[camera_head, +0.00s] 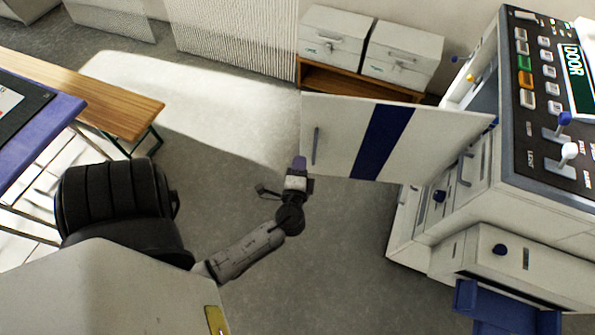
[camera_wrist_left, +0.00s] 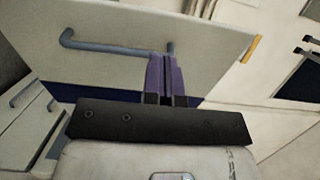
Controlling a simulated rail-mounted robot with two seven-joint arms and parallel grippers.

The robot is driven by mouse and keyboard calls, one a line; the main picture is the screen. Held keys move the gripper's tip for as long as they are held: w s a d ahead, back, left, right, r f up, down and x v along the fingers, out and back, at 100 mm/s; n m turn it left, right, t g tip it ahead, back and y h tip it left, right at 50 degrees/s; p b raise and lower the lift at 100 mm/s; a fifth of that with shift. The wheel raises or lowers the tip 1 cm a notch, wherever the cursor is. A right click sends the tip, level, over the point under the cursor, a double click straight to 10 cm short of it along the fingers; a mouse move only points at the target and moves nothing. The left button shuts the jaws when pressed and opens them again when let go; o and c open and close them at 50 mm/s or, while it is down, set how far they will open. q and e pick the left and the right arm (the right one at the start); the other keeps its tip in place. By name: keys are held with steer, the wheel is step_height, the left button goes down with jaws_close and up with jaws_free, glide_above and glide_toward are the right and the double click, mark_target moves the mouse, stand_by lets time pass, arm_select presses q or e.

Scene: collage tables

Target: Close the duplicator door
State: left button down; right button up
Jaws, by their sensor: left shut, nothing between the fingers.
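The duplicator (camera_head: 545,130) stands at the right in the head view, with a control panel whose display reads "DOOR". Its door (camera_head: 345,140) is white with a dark blue stripe and stands swung wide open to the left. A grey bar handle (camera_head: 316,146) is near the door's free edge. My left gripper (camera_head: 299,163) is shut and empty, close to that free edge at its lower left. In the left wrist view the purple fingers (camera_wrist_left: 166,75) lie just in front of the door (camera_wrist_left: 120,65), beside the handle (camera_wrist_left: 110,46). I cannot tell whether they touch. My right gripper is not in view.
Two white boxes (camera_head: 336,40) sit on a wooden shelf (camera_head: 345,82) behind the door. A wooden bench (camera_head: 95,95) and a purple-edged table (camera_head: 50,130) stand at the left. A blue tray (camera_head: 490,308) juts out at the lower right. The grey floor (camera_head: 340,240) below the door is clear.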

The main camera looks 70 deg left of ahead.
mark_target(304, 132)
arm_select(q)
steer(key=x, duration=0.8)
steer(key=shift+w+a+b, duration=0.1)
steer(key=shift+a+b, duration=0.2)
